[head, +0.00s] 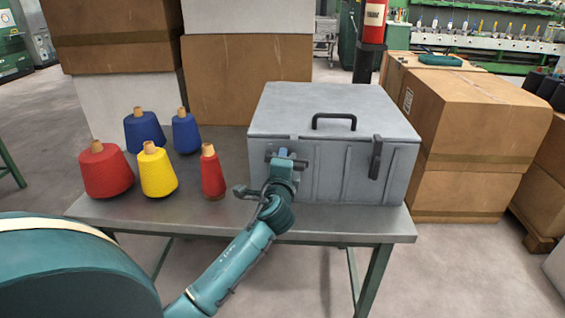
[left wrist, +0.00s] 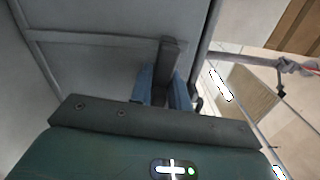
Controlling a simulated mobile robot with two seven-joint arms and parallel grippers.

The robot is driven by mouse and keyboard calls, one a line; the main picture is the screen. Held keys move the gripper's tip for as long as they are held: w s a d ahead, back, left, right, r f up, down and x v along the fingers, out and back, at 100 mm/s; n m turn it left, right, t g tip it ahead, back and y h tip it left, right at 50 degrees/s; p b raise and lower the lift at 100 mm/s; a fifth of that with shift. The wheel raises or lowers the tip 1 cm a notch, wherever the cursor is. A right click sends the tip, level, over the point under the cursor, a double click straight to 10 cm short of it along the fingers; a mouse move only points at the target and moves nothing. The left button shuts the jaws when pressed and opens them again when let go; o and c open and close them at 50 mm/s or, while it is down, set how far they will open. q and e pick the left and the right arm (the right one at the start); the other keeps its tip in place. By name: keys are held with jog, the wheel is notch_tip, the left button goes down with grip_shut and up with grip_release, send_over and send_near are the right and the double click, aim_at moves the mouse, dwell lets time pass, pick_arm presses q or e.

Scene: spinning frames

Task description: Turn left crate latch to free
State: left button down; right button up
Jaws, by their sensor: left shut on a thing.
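The grey metal crate (head: 340,115) stands closed on the table, with a black handle on its lid. My left gripper (head: 284,154) is at the upper left of the crate's front face and mostly hides the left latch there. In the left wrist view the blue fingers (left wrist: 165,90) are shut on the left latch (left wrist: 170,54), a dark grey bar standing up between them. The latch's exact angle on the crate is hard to tell. The right latch (head: 375,157) hangs upright at the crate's front right. My right gripper is not in view.
Red, yellow and blue yarn cones (head: 157,171) stand on the table (head: 230,217) left of the crate; a slim red cone (head: 212,172) is nearest my arm. Cardboard boxes (head: 465,125) stand right and behind.

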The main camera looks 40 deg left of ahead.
pick_arm(q)
jog(key=shift+f+n, duration=0.2)
jog(key=shift+n, duration=0.5)
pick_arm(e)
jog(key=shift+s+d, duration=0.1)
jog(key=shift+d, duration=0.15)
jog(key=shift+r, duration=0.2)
pick_arm(q)
jog(key=c, duration=1.4)
grip_release()
jog(key=shift+c, duration=0.2)
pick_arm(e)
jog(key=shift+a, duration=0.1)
pick_arm(q)
jog(key=shift+s, duration=0.1)
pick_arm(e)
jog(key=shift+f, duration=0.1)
pick_arm(q)
jog(key=shift+s+d+f, duration=0.1)
jog(key=shift+s+d, duration=0.15)
jog(key=v, duration=1.2)
